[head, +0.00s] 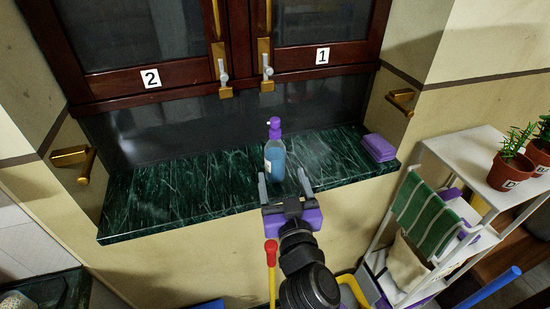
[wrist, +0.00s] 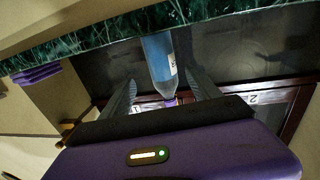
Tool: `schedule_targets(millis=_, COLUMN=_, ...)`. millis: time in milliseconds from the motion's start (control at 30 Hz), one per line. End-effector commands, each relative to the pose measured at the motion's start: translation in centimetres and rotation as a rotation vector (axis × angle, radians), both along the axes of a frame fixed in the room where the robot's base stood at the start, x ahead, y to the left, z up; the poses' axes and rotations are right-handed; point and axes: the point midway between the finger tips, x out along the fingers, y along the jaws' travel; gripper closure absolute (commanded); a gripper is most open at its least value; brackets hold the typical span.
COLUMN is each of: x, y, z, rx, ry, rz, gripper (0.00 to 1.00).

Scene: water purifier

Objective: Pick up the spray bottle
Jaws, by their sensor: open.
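The spray bottle (head: 275,156) stands upright on the dark green marble counter (head: 200,185). It has a clear body with blue liquid, a pale label and a purple spray head. My gripper (head: 283,180) is open in front of the bottle, with one finger to each side in the head view. In the wrist view the bottle (wrist: 160,60) appears upside down, between the two open fingers of my gripper (wrist: 161,90). I cannot tell whether either finger touches it. Its spray head is partly hidden behind the gripper body in the wrist view.
A purple sponge-like block (head: 378,147) lies at the counter's right end. Dark wooden cabinet doors labelled 2 (head: 150,79) and 1 (head: 322,56) are above the back. A white rack (head: 470,160) with potted plants and a green striped towel (head: 425,213) stands at right. The counter's left side is clear.

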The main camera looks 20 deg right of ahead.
Motion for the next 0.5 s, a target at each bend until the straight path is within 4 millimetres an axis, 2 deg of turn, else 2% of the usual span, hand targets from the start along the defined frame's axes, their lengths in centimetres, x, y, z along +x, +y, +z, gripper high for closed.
schedule_targets(millis=367, x=3.5, y=-0.5, z=0.2, rx=0.008, ry=-0.002, rz=0.003, gripper=0.28)
schedule_targets(millis=500, x=5.5, y=-0.7, z=0.3, rx=0.008, ry=-0.002, rz=0.003, gripper=0.28)
